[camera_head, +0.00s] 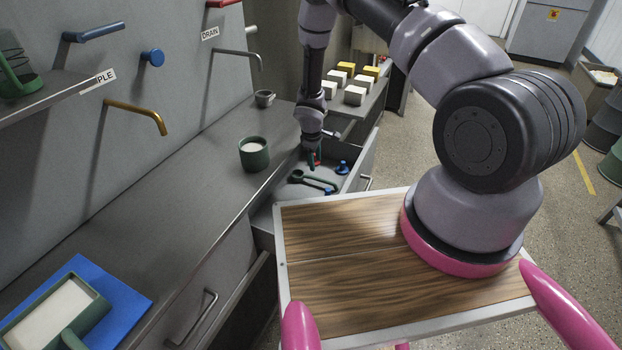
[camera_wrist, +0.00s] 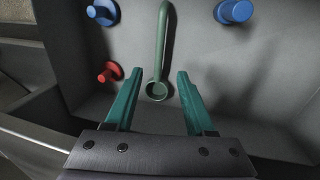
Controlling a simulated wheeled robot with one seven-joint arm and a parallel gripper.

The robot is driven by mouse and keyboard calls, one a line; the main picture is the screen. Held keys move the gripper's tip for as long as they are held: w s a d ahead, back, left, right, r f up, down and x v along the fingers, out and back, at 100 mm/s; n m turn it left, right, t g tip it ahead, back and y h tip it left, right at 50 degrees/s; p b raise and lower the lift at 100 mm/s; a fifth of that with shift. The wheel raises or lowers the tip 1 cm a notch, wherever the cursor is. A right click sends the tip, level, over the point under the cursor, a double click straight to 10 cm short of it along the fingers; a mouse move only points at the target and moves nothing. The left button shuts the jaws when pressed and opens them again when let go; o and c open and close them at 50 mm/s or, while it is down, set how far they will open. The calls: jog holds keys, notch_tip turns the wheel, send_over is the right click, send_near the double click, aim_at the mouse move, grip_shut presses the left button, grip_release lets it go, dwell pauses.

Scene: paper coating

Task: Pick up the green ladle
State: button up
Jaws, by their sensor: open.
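The green ladle (camera_wrist: 161,50) lies in an open drawer. In the wrist view its long handle runs up and its small round bowl is at the lower end, between and just beyond my fingertips. My gripper (camera_wrist: 155,80) has two teal fingers, spread open with nothing between them. In the head view my gripper (camera_head: 313,158) points down into the drawer (camera_head: 262,218). Green and dark tools lie there, and the ladle is hard to pick out among them.
In the wrist view two blue knobbed items (camera_wrist: 103,12) (camera_wrist: 234,11) and a red one (camera_wrist: 109,72) lie near the ladle. Drawer walls are close around. On the counter stand a green cup (camera_head: 254,154) and a small grey cup (camera_head: 264,98). White and yellow blocks (camera_head: 355,94) sit behind.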

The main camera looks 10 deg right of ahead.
send_over(318, 179)
jog(key=f, duration=0.3)
jog(key=a+f, duration=0.1)
jog(key=shift+s+f, duration=0.35)
jog(key=shift+w+d+f, duration=0.15)
jog(key=shift+d+f, duration=0.05)
jog(key=shift+f, duration=0.65)
jog(key=shift+w+d+f, duration=0.1)
jog(key=shift+d+f, duration=0.05)
jog(key=shift+f, duration=0.75)
jog(key=shift+w+d+f, duration=0.15)
jog(key=shift+d+f, duration=0.05)
jog(key=shift+f, duration=0.65)
grip_shut()
